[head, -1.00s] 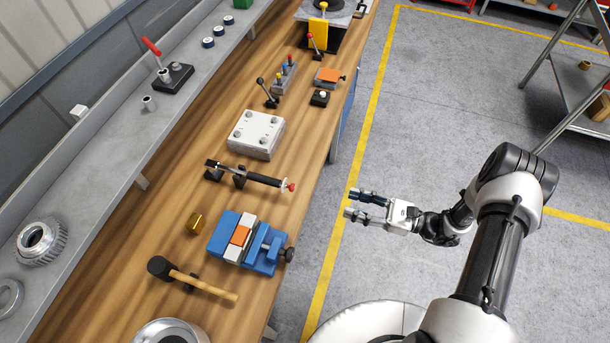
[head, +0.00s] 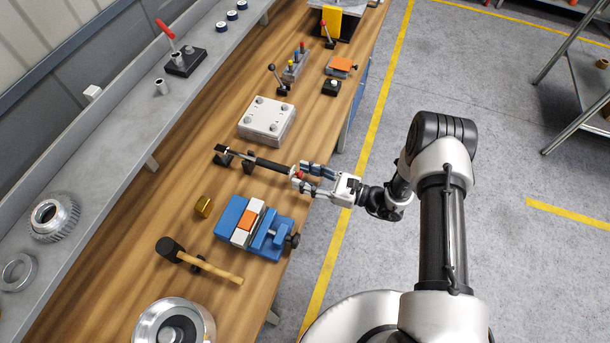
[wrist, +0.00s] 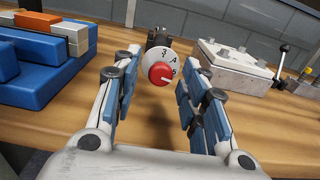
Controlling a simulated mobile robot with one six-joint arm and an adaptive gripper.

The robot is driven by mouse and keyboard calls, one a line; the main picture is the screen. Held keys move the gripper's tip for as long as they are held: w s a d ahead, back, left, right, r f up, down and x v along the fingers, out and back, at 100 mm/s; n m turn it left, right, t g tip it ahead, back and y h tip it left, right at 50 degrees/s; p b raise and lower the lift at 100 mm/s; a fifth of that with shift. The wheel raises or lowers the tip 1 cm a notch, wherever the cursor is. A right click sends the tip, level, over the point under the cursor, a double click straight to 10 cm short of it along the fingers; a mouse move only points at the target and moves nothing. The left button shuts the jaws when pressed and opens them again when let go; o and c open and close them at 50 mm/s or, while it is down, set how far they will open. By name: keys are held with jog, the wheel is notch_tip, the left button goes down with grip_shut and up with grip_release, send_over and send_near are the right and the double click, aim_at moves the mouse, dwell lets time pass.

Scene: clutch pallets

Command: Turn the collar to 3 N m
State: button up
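The torque wrench (head: 268,165) lies in a black stand on the bench, its black handle pointing toward my arm. Its collar (wrist: 158,55) is a white dial with small numerals at the handle's end; I make out what look like a 3, a 4 and a 5. A red knob (wrist: 162,74) with a short white mark sits in the dial's centre; which numeral the mark meets is too small to tell. My gripper (head: 309,178) is open, its blue-padded fingers on either side of the collar end, with gaps visible in the wrist view (wrist: 160,80).
A blue vise (head: 270,238) holding an orange block stands close to the wrench. A brass block (head: 204,207) and a hammer (head: 215,268) lie nearby. A white bolted plate (head: 264,124) sits on the other side. The floor beside the bench is clear.

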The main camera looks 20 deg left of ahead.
jog(key=shift+a, duration=0.15)
grip_shut()
dwell(0.4)
